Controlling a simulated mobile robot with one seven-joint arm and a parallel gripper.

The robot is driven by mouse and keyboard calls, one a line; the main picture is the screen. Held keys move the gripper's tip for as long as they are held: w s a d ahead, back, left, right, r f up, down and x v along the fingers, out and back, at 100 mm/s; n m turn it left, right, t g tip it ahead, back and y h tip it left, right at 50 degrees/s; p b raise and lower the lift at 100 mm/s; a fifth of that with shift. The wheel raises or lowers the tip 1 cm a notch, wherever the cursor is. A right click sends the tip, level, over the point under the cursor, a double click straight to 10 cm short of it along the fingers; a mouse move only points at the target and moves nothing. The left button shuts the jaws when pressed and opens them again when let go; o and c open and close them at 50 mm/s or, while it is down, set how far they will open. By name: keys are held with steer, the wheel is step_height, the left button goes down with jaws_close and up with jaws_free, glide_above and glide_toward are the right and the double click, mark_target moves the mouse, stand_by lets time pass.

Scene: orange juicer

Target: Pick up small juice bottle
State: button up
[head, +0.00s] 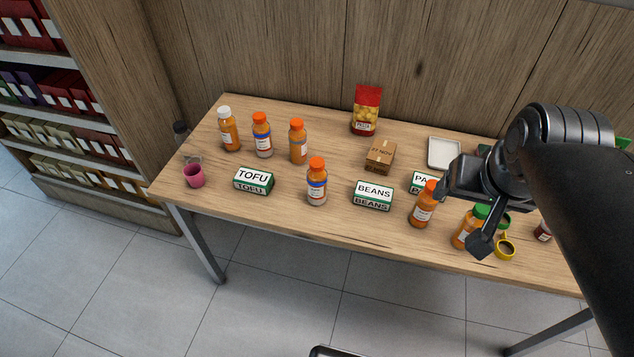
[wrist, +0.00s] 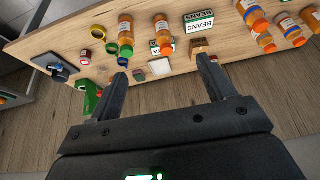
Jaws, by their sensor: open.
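Several orange juice bottles stand upright on the table; I cannot tell which is the small one. In the head view, one bottle has a white cap (head: 229,130). Orange-capped ones include a front-middle bottle (head: 317,183) and one beside my gripper (head: 423,207), also in the wrist view (wrist: 162,30). A green-capped bottle (head: 467,229) is partly hidden by my gripper; the wrist view shows it too (wrist: 125,30). My gripper (head: 463,220) is open and empty above the table's right part, its fingers (wrist: 162,70) apart from the bottles.
The wooden table (head: 290,215) also holds TOFU (head: 254,181) and BEANS (head: 373,195) boxes, a brown box (head: 381,156), a red-topped bag (head: 366,110), a white tray (head: 444,152), a pink cup (head: 194,176) and a yellow cup (head: 505,248). A wooden wall stands behind.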

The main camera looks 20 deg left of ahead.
steer(key=w+a+g, duration=0.2)
steer(key=w+a, duration=0.5)
steer(key=w, duration=0.2)
steer(key=g, duration=0.3)
glide_toward(317, 170)
steer(key=shift+w+f+m, duration=0.3)
steer(key=shift+w+f, duration=0.2)
steer(key=shift+w, duration=0.2)
steer(key=shift+a+f, duration=0.2)
steer(key=shift+f, duration=0.05)
step_height(317, 170, down, 5)
steer(key=shift+f, duration=0.2)
steer(key=shift+w+a+f, duration=0.1)
steer(key=shift+w+f, duration=0.05)
steer(key=shift+f, duration=1.2)
steer(key=shift+w+a+f, duration=0.1)
steer(key=shift+f, duration=1.25)
steer(key=shift+c, duration=0.4)
